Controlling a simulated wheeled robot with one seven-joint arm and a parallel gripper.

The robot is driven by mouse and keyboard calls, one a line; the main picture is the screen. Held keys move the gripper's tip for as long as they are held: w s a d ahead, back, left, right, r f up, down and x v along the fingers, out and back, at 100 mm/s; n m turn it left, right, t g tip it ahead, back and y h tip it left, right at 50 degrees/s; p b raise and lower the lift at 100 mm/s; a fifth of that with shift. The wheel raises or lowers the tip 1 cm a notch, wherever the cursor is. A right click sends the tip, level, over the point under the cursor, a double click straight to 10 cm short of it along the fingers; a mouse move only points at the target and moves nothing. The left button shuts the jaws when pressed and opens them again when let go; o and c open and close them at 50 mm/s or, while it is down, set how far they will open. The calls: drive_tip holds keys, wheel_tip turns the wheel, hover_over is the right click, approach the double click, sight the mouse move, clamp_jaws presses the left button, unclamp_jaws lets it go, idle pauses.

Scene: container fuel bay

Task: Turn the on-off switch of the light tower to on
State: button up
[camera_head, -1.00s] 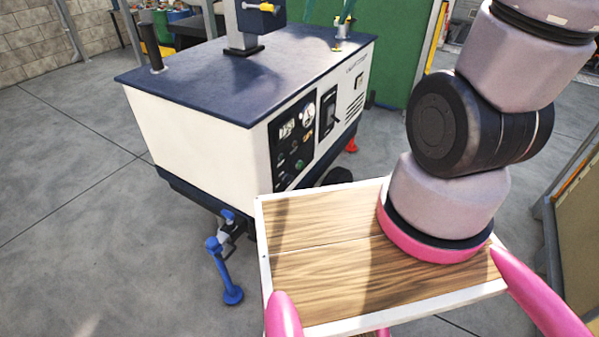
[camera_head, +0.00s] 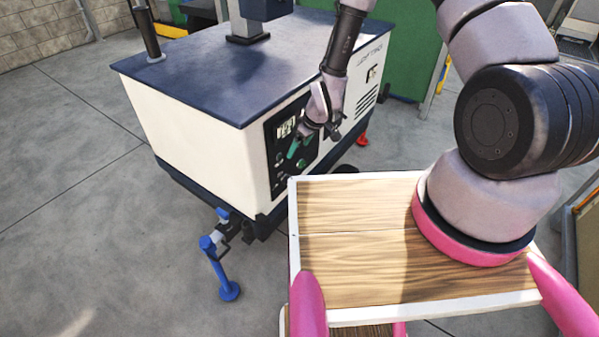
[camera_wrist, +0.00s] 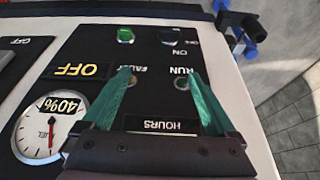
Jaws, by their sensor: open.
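The light tower's white cabinet (camera_head: 205,140) with a dark blue top stands left of centre in the head view. Its black control panel (camera_head: 274,130) is partly hidden by my arm. My gripper (camera_head: 296,150) is in front of this panel with open, empty green fingers. In the wrist view the panel appears upside down, and my gripper (camera_wrist: 161,76) spans the FAULT and RUN labels. A small dark switch (camera_wrist: 170,38) with ON and OFF lettering lies beyond the fingertips, apart from them. Its exact position is too small to tell. A green button (camera_wrist: 125,35) sits beside it.
A fuel gauge (camera_wrist: 48,130) and an OFF display (camera_wrist: 75,70) are on the panel. A blue stabiliser leg (camera_head: 220,265) stands at the cabinet's near corner. My wooden deck lies in front. The floor (camera_head: 80,210) at left is clear.

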drive_tip(key=a+f, duration=0.3)
drive_tip(key=f, duration=1.2)
drive_tip(key=shift+w+a+n, duration=0.2)
drive_tip(key=shift+w+n, duration=0.1)
drive_tip(key=shift+w, duration=0.05)
drive_tip(key=shift+r, duration=0.1)
drive_tip(key=shift+c, duration=0.3)
drive_tip(key=c, duration=1.3)
